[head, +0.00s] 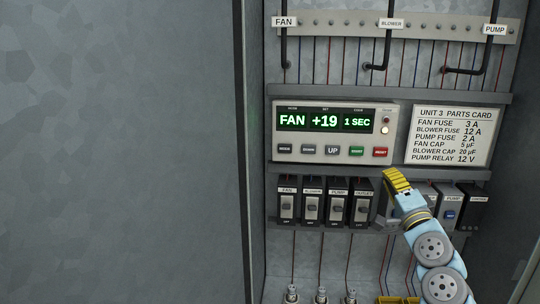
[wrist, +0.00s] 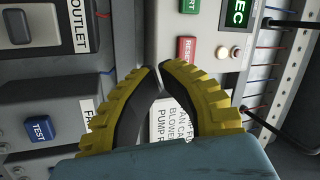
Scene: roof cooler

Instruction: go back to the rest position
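My gripper (head: 397,180), with ribbed yellow fingers, is in front of the cabinet's breaker row, just below the right end of the control panel (head: 350,159). In the wrist view, the two fingertips of my gripper (wrist: 160,70) come together at their tips with nothing held between them. The panel display reads FAN, +19 and 1 SEC. The red RESET button (wrist: 186,49) lies just beyond the fingertips in the wrist view. I cannot tell whether the fingers touch anything.
Labelled breakers (head: 312,203) stand left of my gripper, and relay modules with a blue TEST button (wrist: 39,129) are partly behind it. A parts card (head: 452,136) hangs above right. The grey door (head: 120,150) fills the left.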

